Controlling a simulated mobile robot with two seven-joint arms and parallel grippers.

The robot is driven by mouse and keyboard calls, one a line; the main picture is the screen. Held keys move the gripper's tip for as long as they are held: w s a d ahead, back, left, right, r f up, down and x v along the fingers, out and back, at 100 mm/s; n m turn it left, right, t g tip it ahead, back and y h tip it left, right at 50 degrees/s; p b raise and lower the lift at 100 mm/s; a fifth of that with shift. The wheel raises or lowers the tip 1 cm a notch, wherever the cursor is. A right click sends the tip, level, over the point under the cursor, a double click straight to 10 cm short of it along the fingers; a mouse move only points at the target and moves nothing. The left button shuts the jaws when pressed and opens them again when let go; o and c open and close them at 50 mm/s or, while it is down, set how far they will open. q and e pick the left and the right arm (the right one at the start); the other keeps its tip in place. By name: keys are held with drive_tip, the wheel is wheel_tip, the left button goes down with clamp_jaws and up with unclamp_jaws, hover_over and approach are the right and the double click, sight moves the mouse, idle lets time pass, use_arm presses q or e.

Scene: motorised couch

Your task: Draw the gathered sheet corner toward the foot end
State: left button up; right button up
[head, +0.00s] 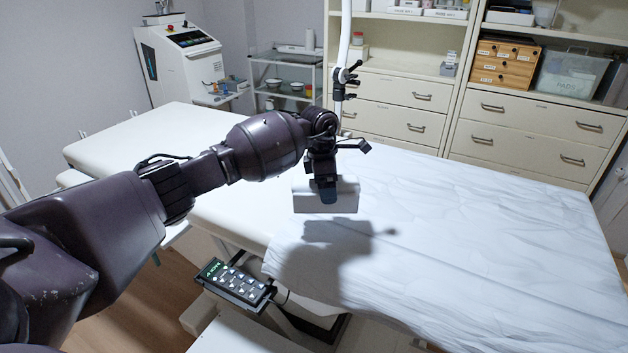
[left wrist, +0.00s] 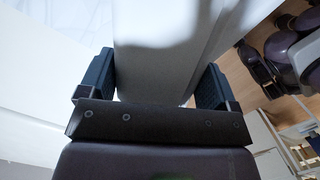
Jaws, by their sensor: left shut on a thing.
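A white sheet (head: 470,240) covers the right part of the couch (head: 130,140), lying mostly flat with shallow wrinkles. My left gripper (head: 328,192) is above the couch near the left edge of the sheet, pointing down. In the left wrist view, this smooth pale piece (left wrist: 165,45) fills the room between the two fingers of my left gripper (left wrist: 155,85). A shadow falls on the sheet below it. Whether the piece joins the sheet is unclear. My right gripper is out of view.
A keypad (head: 235,280) with a lit display sticks out at the couch's near side. Drawer cabinets (head: 400,110) stand behind the couch. A trolley (head: 285,90) and a white machine (head: 180,60) stand at the back left. The couch's left part is bare.

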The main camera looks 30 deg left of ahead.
use_arm(q)
drive_tip(key=d, duration=1.1)
drive_tip(key=shift+w+d, duration=0.25)
drive_tip(key=shift+w, duration=0.1)
